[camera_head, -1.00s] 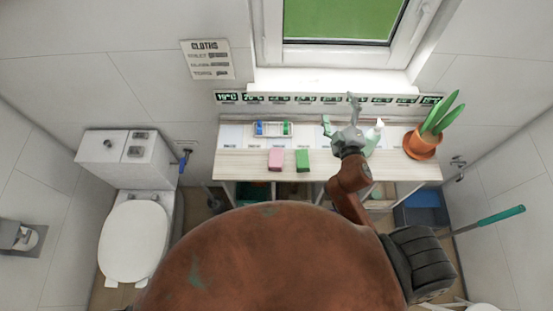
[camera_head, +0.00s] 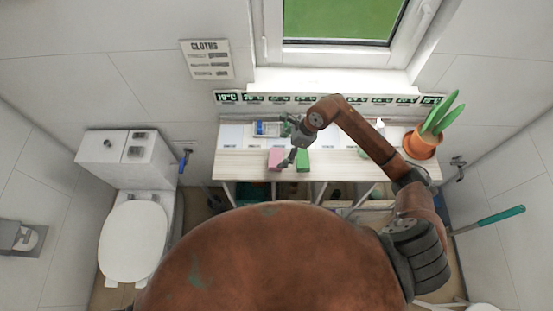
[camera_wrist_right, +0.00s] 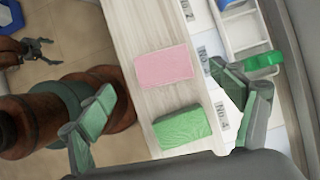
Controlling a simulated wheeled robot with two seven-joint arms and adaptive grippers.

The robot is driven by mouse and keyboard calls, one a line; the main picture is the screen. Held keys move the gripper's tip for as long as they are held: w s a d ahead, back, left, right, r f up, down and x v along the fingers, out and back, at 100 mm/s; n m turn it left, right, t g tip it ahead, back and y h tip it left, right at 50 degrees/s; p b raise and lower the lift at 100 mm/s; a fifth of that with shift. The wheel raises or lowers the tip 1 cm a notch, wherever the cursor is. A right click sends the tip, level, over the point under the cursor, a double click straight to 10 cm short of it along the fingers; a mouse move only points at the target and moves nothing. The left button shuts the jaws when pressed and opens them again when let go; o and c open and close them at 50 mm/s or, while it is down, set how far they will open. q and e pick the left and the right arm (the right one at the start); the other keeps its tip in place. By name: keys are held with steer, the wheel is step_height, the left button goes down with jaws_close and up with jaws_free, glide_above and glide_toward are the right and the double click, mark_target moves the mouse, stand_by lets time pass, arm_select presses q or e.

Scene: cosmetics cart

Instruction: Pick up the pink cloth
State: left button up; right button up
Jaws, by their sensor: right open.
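The pink cloth (camera_head: 274,158) is a small folded block lying flat on the wooden shelf top, left of a green cloth (camera_head: 302,159). In the right wrist view the pink cloth (camera_wrist_right: 163,67) shows whole, with the green cloth (camera_wrist_right: 182,128) below it. My right gripper (camera_head: 291,150) hovers over the shelf close to the two cloths. In its wrist view the right gripper's fingers (camera_wrist_right: 165,84) are spread wide, with nothing between them held. My left gripper (camera_wrist_right: 38,48) shows small at the upper left of the wrist view, apart from the shelf, fingers spread and empty.
A white tray (camera_wrist_right: 247,28) with blue and green items stands behind the cloths. A potted plant (camera_head: 422,145) stands at the shelf's right end. Numbered labels lie behind the cloths. A toilet (camera_head: 132,240) is at the left. My right arm covers the shelf's right part.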

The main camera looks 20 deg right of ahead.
mark_target(277, 157)
step_height(277, 157, down, 2)
steer(key=shift+w+d+f, duration=0.15)
steer(key=shift+f, duration=0.05)
steer(key=p+x, duration=0.1)
steer(key=x, duration=0.1)
steer(key=p+x, duration=0.1)
steer(key=x, duration=0.2)
steer(key=shift+a+r, duration=0.1)
steer(key=shift+a, duration=0.15)
steer(key=shift+a+f, duration=0.1)
steer(key=shift+f, duration=0.25)
steer(key=shift+c, duration=0.2)
steer(key=c, duration=1.2)
steer(key=shift+w, duration=0.1)
